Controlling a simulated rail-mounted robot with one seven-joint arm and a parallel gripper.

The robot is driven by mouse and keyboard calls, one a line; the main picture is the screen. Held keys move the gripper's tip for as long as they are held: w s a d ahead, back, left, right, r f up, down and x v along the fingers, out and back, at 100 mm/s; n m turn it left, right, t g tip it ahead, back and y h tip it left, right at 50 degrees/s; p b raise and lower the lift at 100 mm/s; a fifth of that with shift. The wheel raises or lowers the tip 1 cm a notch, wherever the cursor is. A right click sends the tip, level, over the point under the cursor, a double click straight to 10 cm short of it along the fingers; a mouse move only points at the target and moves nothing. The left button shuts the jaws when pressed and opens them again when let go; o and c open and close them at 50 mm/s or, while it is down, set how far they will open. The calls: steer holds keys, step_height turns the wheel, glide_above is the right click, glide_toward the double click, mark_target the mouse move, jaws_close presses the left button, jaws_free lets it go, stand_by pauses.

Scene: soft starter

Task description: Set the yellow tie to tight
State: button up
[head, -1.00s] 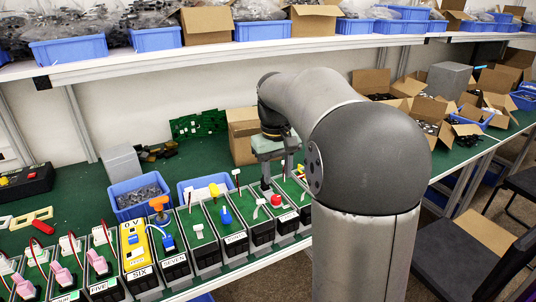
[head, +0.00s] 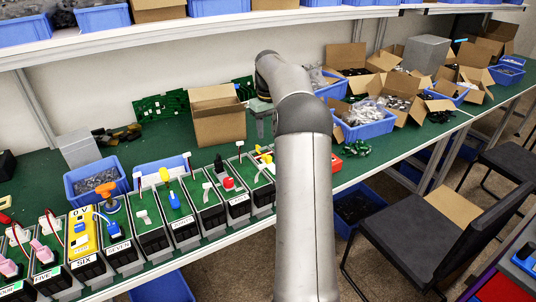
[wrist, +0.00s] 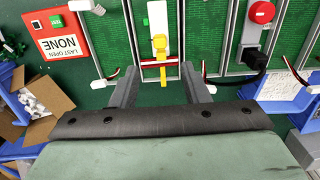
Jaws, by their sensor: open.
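A bit of yellow also shows at the end of the row in the head view (head: 266,158). My gripper (wrist: 158,74) is open and empty, its two grey fingers pointing toward the tie, which lies between their lines and beyond the tips. In the head view my gripper (head: 260,122) is partly hidden by my arm. I cannot tell the tie's setting.
A red box marked "LAST OPEN NONE" (wrist: 65,42) is left of the tie in the wrist view. A unit with a red knob (wrist: 262,12) is to the right. A cardboard box (head: 218,118) stands behind the row.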

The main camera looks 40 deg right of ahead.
mark_target(268, 156)
step_height(268, 156, down, 10)
steer(key=shift+f+p, duration=0.15)
steer(key=shift+p, duration=0.4)
